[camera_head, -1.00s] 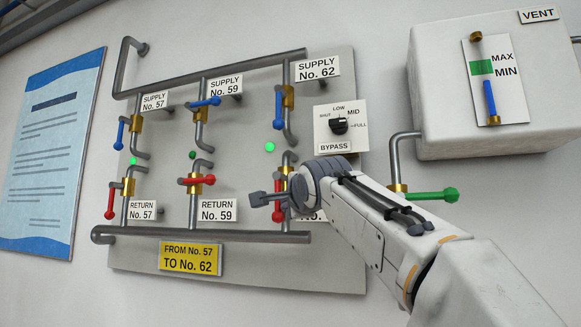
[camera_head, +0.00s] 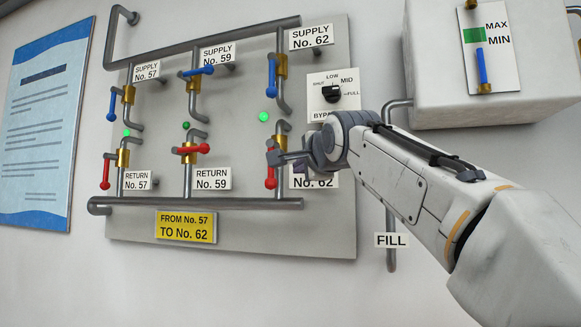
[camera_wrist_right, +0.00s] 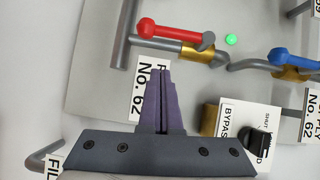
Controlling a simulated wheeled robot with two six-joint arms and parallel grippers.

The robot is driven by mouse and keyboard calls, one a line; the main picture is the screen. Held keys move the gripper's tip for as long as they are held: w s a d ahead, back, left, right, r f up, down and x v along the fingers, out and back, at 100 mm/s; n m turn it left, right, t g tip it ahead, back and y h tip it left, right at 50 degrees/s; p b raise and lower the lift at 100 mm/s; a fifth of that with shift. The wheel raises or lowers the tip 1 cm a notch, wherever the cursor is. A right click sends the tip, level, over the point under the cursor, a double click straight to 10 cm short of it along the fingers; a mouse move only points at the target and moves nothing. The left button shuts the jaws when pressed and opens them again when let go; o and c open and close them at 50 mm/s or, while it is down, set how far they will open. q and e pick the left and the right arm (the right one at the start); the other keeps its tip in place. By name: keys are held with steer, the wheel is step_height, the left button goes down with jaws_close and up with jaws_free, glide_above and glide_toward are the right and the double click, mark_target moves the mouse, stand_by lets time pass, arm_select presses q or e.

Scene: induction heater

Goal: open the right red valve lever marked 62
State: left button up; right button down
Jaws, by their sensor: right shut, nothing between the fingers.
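The No. 62 label (camera_head: 312,183) is partly covered. My left gripper is out of view.
The red levers of No. 57 (camera_head: 105,172) and No. 59 (camera_head: 192,149) are to the left. The blue No. 62 lever (camera_head: 272,80) is above. The bypass knob (camera_head: 331,93) sits right of it. A lower pipe (camera_head: 200,203) runs below the valves.

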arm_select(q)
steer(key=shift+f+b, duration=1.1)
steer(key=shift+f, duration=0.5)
arm_select(e)
steer(key=v, duration=0.8)
steer(key=shift+s+a+f, duration=0.15)
steer(key=shift+s+f, duration=0.1)
steer(key=shift+f, duration=0.05)
